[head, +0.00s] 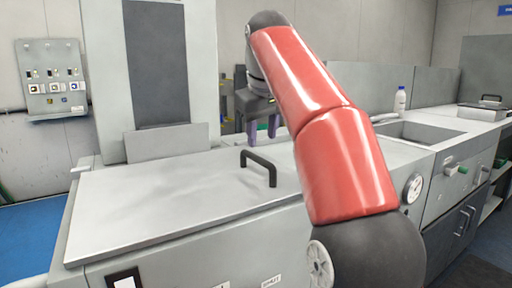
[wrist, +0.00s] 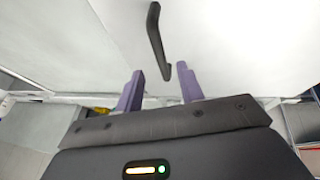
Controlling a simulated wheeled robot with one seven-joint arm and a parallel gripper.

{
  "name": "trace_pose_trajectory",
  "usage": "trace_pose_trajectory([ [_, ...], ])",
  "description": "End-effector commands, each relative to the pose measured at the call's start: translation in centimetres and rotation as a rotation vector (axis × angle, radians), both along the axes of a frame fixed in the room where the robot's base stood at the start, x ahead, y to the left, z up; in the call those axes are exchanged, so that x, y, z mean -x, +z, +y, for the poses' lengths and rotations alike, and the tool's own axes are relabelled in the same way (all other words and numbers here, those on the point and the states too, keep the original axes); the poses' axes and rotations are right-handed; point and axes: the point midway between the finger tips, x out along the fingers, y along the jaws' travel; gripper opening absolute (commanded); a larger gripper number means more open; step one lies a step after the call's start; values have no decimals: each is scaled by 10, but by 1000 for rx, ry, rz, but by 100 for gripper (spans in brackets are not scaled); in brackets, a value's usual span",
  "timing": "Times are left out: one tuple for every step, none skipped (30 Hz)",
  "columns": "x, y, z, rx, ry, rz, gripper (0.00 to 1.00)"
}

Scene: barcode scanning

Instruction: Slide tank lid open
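The tank lid (head: 170,194) is a flat light-grey panel on top of the tank, with a black bar handle (head: 260,166) near its right end. My gripper (head: 262,130) hangs above and behind the handle in the head view, apart from it. In the wrist view my gripper (wrist: 160,85) shows two purple fingers spread apart with nothing between them. The handle also shows in the wrist view (wrist: 156,40), beyond the fingertips, with its near end close in front of the gap. The lid (wrist: 220,35) fills the upper part there. My red arm hides part of the tank's right side.
A tall grey cabinet (head: 158,65) stands behind the lid. A control panel (head: 53,78) hangs on the left wall. At right are a sink (head: 405,131), a white bottle (head: 400,100) and a counter with a gauge (head: 413,188) on its front.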

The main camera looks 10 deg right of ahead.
Motion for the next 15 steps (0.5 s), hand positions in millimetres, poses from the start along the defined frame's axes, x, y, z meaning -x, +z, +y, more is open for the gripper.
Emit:
trace_pose_trajectory([
  [-3, -10, -1, 0, -1, 3, 38],
  [-5, -15, -1, 0, -1, 3, 38],
  [-8, -22, -1, 0, -1, 2, 38],
  [-10, -27, -2, 0, -1, 2, 38],
  [-12, -31, -2, 0, -1, 2, 38],
  [-15, -37, -2, 0, -2, 2, 38],
  [-16, -41, -3, 0, -2, 2, 38],
  [-18, -44, -3, -1, -2, 1, 38],
  [-21, -48, -3, -1, -2, 0, 38],
  [-22, -51, -3, -1, -2, 1, 38],
  [-23, -53, -3, -1, -2, 1, 38],
  [-24, -55, -4, 0, -2, 0, 38],
  [-25, -57, -4, 0, -2, -1, 38],
  [-26, -58, -4, 0, -2, -1, 38],
  [-26, -59, -4, -1, -2, -2, 38],
])
